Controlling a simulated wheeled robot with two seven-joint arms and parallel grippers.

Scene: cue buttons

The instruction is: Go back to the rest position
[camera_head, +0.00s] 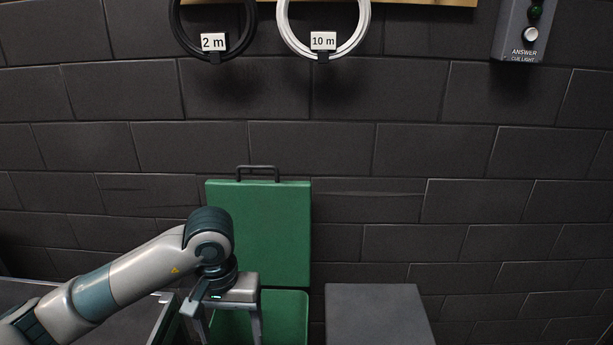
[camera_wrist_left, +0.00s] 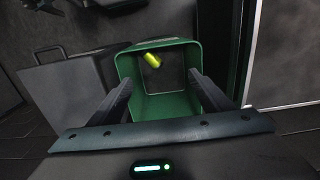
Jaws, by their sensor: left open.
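My left arm comes in from the left in the head view. My left gripper (camera_head: 229,325) points down in front of a green bin (camera_head: 288,312), with its fingers apart. In the left wrist view, the open gripper (camera_wrist_left: 160,82) is over the mouth of the green bin (camera_wrist_left: 165,107), one finger near each side. Nothing is between the fingers. A small yellow-green cylinder (camera_wrist_left: 152,60) shows inside the bin, apart from the fingers. A green panel with a dark handle (camera_head: 265,225) stands upright behind the bin, against the wall. My right gripper is not in view.
A dark grey box (camera_head: 375,312) stands right of the bin. A dark surface with a pale edge (camera_head: 75,317) lies left, under my arm. On the brick wall hang a black coil marked 2 m (camera_head: 213,42), a white coil marked 10 m (camera_head: 324,42) and a cue-light box (camera_head: 520,30).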

